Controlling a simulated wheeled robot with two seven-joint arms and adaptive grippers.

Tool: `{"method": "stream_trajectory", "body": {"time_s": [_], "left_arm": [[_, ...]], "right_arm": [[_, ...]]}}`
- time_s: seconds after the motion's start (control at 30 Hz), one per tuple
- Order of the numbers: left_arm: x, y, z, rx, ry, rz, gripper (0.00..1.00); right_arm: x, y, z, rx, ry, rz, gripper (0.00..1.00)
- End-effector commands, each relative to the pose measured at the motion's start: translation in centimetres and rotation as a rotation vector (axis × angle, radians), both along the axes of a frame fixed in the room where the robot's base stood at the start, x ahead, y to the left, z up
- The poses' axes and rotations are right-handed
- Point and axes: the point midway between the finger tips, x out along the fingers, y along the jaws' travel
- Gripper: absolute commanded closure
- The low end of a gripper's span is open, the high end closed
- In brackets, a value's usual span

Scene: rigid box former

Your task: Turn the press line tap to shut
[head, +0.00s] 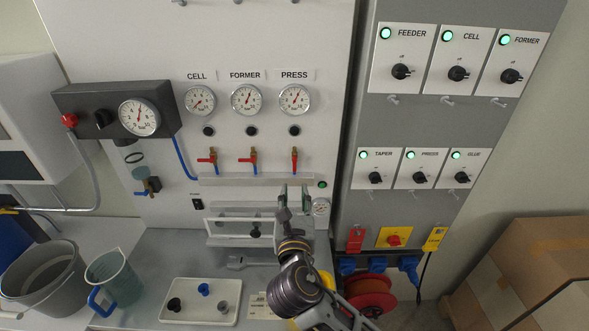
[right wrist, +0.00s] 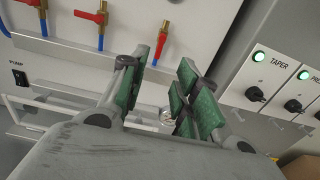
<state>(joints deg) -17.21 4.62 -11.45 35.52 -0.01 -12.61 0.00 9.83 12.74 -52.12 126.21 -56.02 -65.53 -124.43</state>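The press line tap (head: 294,160) is on the white panel below the gauge labelled PRESS. Its red handle stands upright, in line with the pipe. It also shows in the right wrist view (right wrist: 161,45), beyond the fingers. The cell tap (head: 208,158) and former tap (head: 250,158) have their red handles lying sideways to the left. My right gripper (head: 293,198) is just below the press tap, apart from it. In the right wrist view its green-padded fingers (right wrist: 158,95) are spread with nothing between them. My left gripper is not in view.
A grey switch panel (head: 405,115) stands right of the taps. A rail (head: 255,181) runs below the taps. A jug (head: 115,277), a bucket (head: 40,272) and a white tray (head: 200,313) stand at the lower left. Cardboard boxes (head: 530,260) are at the right.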

Motion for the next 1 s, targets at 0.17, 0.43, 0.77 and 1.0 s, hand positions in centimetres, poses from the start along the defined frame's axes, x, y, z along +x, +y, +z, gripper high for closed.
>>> {"method": "stream_trajectory", "body": {"time_s": [0.17,0.43,0.77,1.0], "left_arm": [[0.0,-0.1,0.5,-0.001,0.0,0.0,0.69],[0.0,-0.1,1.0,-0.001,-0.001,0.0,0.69],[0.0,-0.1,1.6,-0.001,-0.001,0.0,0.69],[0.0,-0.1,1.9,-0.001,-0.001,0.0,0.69]], "right_arm": [[2.2,0.0,0.2,0.001,-0.001,-0.001,0.69],[5.6,0.0,0.1,-0.001,0.0,-0.001,0.69],[9.4,0.0,0.1,0.001,0.0,-0.001,0.69],[11.4,0.0,0.1,0.001,0.001,0.0,0.69]]}}
